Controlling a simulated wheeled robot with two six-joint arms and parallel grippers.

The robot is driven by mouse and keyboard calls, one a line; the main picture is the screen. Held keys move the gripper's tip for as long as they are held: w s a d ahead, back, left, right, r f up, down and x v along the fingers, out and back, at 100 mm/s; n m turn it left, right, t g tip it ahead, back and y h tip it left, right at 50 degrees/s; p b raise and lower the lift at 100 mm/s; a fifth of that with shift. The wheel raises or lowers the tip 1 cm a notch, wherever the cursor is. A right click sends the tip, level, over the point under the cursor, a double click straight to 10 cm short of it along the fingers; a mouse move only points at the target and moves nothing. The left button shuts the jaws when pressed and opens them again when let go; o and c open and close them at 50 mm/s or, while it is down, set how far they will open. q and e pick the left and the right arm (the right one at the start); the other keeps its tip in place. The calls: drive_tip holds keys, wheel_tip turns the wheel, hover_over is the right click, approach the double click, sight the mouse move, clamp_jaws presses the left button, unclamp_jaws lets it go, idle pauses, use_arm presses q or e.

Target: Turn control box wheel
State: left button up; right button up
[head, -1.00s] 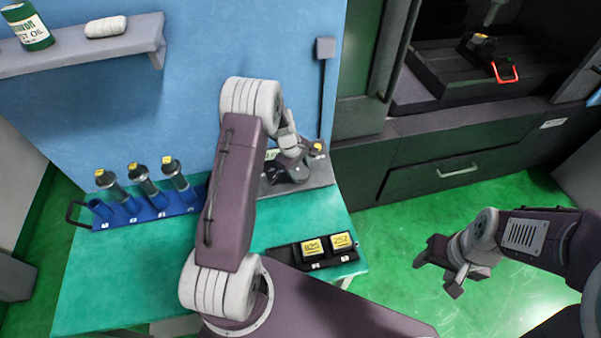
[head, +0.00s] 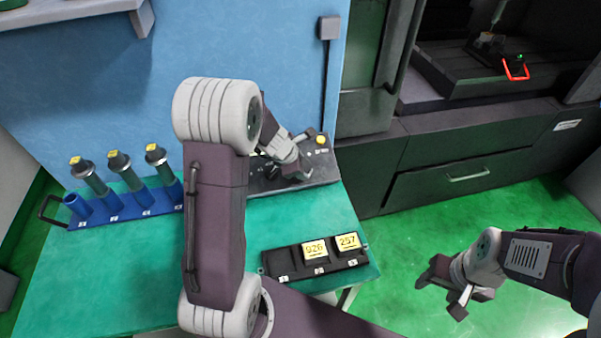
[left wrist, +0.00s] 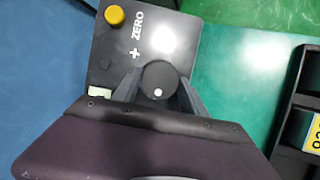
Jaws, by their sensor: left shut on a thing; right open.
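The control box (head: 322,166) is a dark grey panel on the green table against the blue wall. In the left wrist view the control box (left wrist: 105,65) bears the marks "ZERO" and "+" and a yellow button (left wrist: 115,15). Its round black wheel (left wrist: 159,80) with a white dot sits between the fingers of my left gripper (left wrist: 157,88), which is shut on it. In the head view my left gripper (head: 284,165) is over the box and the wheel is mostly hidden. My right gripper (head: 447,290) is open and empty, above the green floor at right.
A blue rack (head: 130,208) with several grey cylinders stands at the table's left. A black tray (head: 287,268) with two yellow-labelled blocks lies at the front right. A dark machine (head: 470,125) with a red-handled part stands at the right. The table's front left is clear.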

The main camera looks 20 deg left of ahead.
use_arm(q)
drive_tip(key=shift+s+d+f+n+t+y+b, duration=0.1)
drive_tip(key=shift+f+n+t+y+b, duration=0.1)
drive_tip(key=shift+n+b, duration=0.7)
drive_tip(key=shift+s+d+f+n+t+y+b, duration=0.1)
drive_tip(key=shift+n+t+y+b, duration=0.1)
drive_tip(key=shift+n+b, duration=0.65)
drive_tip(key=shift+n, duration=0.35)
drive_tip(key=o, duration=1.3)
drive_tip(key=shift+o, duration=0.2)
drive_tip(key=shift+w, duration=0.1)
drive_tip(key=shift+w, duration=0.1)
drive_tip(key=shift+a+r+p, duration=0.1)
drive_tip(key=shift+r+p, duration=0.05)
drive_tip(key=shift+p, duration=0.15)
